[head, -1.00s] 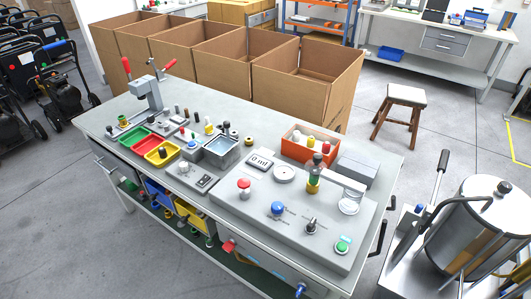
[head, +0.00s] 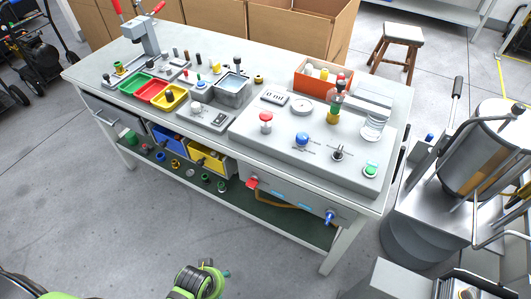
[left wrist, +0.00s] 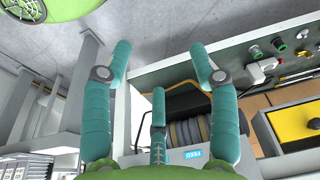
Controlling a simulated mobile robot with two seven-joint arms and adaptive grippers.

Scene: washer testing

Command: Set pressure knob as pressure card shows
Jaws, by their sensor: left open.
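A blue knob (head: 302,139) with small dark marks stands on the grey sloped panel (head: 262,146). A black switch-like knob (head: 337,153) is right of it. The labels are too small to read, so I cannot tell which is the pressure knob. I cannot pick out the pressure card. Part of my left gripper (head: 222,276) shows at the bottom of the head view, well in front of the bench and apart from the panel. The left wrist view shows my left gripper (left wrist: 162,62) open and empty, its teal fingers spread. My right gripper is not in view.
The panel also has a red button (head: 265,118), a green button (head: 370,170) and a small display (head: 275,97). A red valve handle (head: 252,182) and a blue one (head: 330,216) are on the bench front. An orange box (head: 314,82) stands behind. Floor in front is clear.

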